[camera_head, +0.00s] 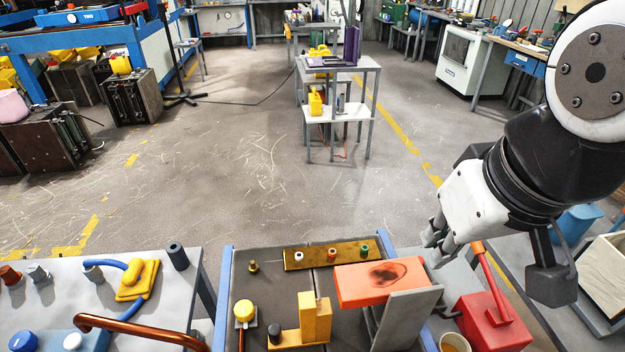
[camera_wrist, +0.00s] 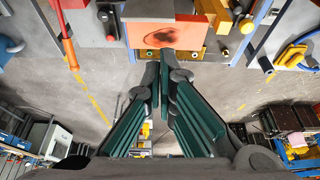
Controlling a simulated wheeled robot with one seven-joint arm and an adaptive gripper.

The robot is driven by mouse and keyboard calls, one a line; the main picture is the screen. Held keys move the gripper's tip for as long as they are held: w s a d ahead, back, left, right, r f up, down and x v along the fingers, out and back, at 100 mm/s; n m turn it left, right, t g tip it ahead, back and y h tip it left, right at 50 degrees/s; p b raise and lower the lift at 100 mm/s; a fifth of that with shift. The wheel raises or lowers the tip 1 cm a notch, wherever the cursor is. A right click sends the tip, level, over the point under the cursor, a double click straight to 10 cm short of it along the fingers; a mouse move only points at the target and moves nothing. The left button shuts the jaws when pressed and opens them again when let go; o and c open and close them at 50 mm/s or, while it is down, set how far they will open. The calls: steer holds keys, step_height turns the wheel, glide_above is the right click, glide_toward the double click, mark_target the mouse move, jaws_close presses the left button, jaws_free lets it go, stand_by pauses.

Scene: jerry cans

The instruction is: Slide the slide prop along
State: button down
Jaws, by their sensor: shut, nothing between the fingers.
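The likely slide prop is an orange block (camera_head: 360,292) with a dark smudge on its top, beside and partly above a grey angled bracket (camera_head: 408,312); which part slides, I cannot tell. My gripper (camera_head: 437,248) is shut and empty, just right of the block's far end in the head view. In the wrist view the orange block (camera_wrist: 150,34) lies at the top, directly past the shut fingertips (camera_wrist: 167,56). Whether the fingertips touch the block, I cannot tell. The block's underside is hidden.
A brass plate (camera_head: 312,257) with several small coloured knobs lies behind the block. A yellow block (camera_head: 315,322) and a yellow button (camera_head: 243,311) stand to its left. A red box with a lever (camera_head: 495,322) is at the right. Open floor lies beyond the bench.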

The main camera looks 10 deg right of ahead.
stand_by(0.4)
steer(key=c, duration=1.6)
jaws_free()
steer(key=shift+w, duration=0.15)
steer(key=shift+c, duration=0.2)
steer(key=shift+o, duration=1.4)
steer(key=w+a+f+g+y+p, duration=0.1)
steer(key=w+a+f+p, duration=0.1)
steer(key=w+a, duration=0.3)
steer(key=shift+w+a+g, duration=0.3)
steer(key=shift+w+a, duration=0.05)
steer(key=shift+w, duration=0.15)
steer(key=m+g+h+p, duration=0.1)
steer(key=m+g+p, duration=0.15)
steer(key=p, duration=0.25)
glide_above(274, 329)
step_height(274, 329, down, 18)
step_height(274, 329, down, 13)
steer(key=shift+f, duration=0.2)
jaws_close()
